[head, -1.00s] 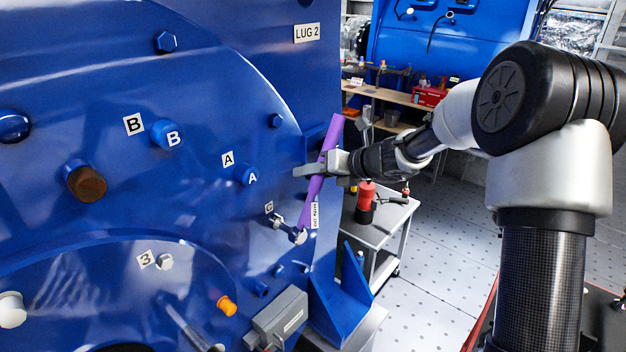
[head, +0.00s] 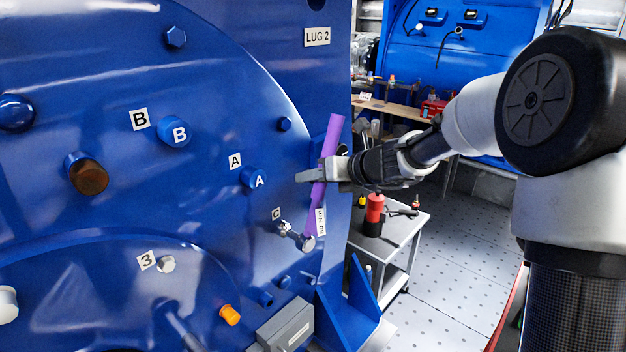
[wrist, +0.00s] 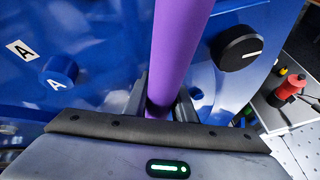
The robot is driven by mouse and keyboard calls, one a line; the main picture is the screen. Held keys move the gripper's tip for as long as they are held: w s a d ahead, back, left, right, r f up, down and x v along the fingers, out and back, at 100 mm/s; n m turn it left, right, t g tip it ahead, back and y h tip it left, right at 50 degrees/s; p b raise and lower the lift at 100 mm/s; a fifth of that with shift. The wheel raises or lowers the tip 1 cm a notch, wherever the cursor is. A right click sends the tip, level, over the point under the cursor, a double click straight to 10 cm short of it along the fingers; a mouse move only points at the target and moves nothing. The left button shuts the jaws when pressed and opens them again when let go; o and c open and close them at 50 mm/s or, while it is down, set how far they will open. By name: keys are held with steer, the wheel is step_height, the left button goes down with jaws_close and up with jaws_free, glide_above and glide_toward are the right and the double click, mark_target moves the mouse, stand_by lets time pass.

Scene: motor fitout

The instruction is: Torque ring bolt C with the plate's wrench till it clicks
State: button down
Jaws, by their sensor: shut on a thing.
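The purple-handled wrench (head: 328,140) stands steeply in front of the blue motor face, leaning a little to the right at its top. My gripper (head: 320,174) is shut around its handle; the wrist view shows the purple handle (wrist: 180,45) between my fingers (wrist: 161,105). A silver metal piece (head: 308,243) is at the wrench's lower end. It extends left to a silver end (head: 285,228) just below the small C label (head: 276,213). Bolt C is there, but I cannot tell bolt from wrench head or how they are seated.
Blue bolts A (head: 255,178) and B (head: 174,132) stick out to the left, and a brown-ended stud (head: 88,176) is further left. A grey box (head: 288,325) and blue bracket (head: 350,300) lie below. A trolley (head: 405,228) with a red-and-black tool (head: 374,212) stands behind right.

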steer(key=shift+w+d+f+m+g+y+p, duration=0.35)
steer(key=shift+w+p, duration=0.2)
steer(key=shift+p, duration=1.05)
steer(key=shift+w+d+f+m+g+y+p, duration=0.15)
steer(key=shift+w+d+f+m+g+p, duration=0.25)
steer(key=shift+p, duration=1.2)
steer(key=shift+w+d, duration=0.1)
steer(key=shift+w, duration=0.1)
steer(key=shift+w+d+f+m+p, duration=0.2)
steer(key=shift+w+m+p, duration=0.1)
steer(key=shift+p, duration=0.35)
steer(key=shift+w+f, duration=0.1)
steer(key=shift+f, duration=0.05)
steer(key=s+d, duration=0.4)
steer(key=d, duration=0.2)
steer(key=shift+f+y, duration=0.2)
steer(key=shift+y, duration=0.1)
steer(key=shift+d, duration=0.1)
